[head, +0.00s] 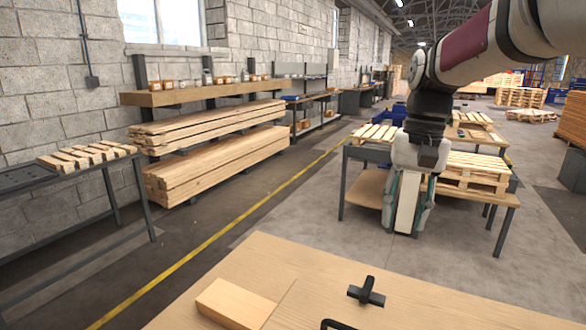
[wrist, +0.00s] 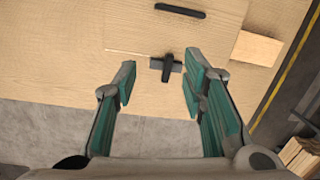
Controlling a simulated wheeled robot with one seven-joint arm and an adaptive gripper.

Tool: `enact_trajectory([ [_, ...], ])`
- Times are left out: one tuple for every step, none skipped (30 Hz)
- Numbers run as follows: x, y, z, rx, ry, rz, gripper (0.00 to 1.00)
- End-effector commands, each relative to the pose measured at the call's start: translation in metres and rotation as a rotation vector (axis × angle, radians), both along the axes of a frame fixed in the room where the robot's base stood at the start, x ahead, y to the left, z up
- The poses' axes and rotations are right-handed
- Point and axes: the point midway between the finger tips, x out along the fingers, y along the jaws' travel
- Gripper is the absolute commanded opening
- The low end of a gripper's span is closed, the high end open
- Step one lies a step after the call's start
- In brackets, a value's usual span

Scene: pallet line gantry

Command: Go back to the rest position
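My gripper (head: 406,228) hangs pointing down at the right of the head view, above and beyond the far edge of the near wooden tabletop (head: 300,262). In the wrist view my gripper (wrist: 160,72) has its two green-padded fingers spread apart, with nothing held between them. A black cross-shaped knob (head: 367,291) is on the tabletop; in the wrist view it shows just beyond the fingertips (wrist: 167,68). The fingers look apart from it.
A light wooden block (head: 235,303) lies on the tabletop, and a black bar handle (wrist: 180,10) is on a board there. A workbench with pallets (head: 475,180) stands behind my gripper. Timber stacks (head: 215,165) line the left wall. The floor by the yellow line is clear.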

Motion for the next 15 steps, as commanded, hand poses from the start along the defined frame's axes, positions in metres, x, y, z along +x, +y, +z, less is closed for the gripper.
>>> enact_trajectory([
  [-0.021, 0.001, 0.013, -0.006, -0.033, 0.015, 0.38],
  [-0.031, 0.002, 0.017, -0.01, -0.049, 0.026, 0.38],
  [-0.045, 0.003, 0.022, -0.016, -0.072, 0.039, 0.38],
  [-0.056, 0.003, 0.025, -0.02, -0.09, 0.049, 0.38],
  [-0.066, 0.004, 0.028, -0.025, -0.107, 0.059, 0.38],
  [-0.08, 0.004, 0.031, -0.031, -0.13, 0.074, 0.38],
  [-0.091, 0.004, 0.033, -0.037, -0.147, 0.085, 0.38],
  [-0.101, 0.005, 0.035, -0.041, -0.164, 0.095, 0.38],
  [-0.115, 0.005, 0.036, -0.048, -0.185, 0.109, 0.38],
  [-0.125, 0.006, 0.037, -0.052, -0.204, 0.12, 0.38],
  [-0.136, 0.006, 0.037, -0.058, -0.219, 0.131, 0.38],
  [-0.149, 0.006, 0.037, -0.066, -0.245, 0.145, 0.38],
  [-0.16, 0.007, 0.036, -0.071, -0.26, 0.156, 0.38],
  [-0.17, 0.007, 0.035, -0.078, -0.278, 0.168, 0.38],
  [-0.183, 0.007, 0.033, -0.086, -0.299, 0.182, 0.38],
])
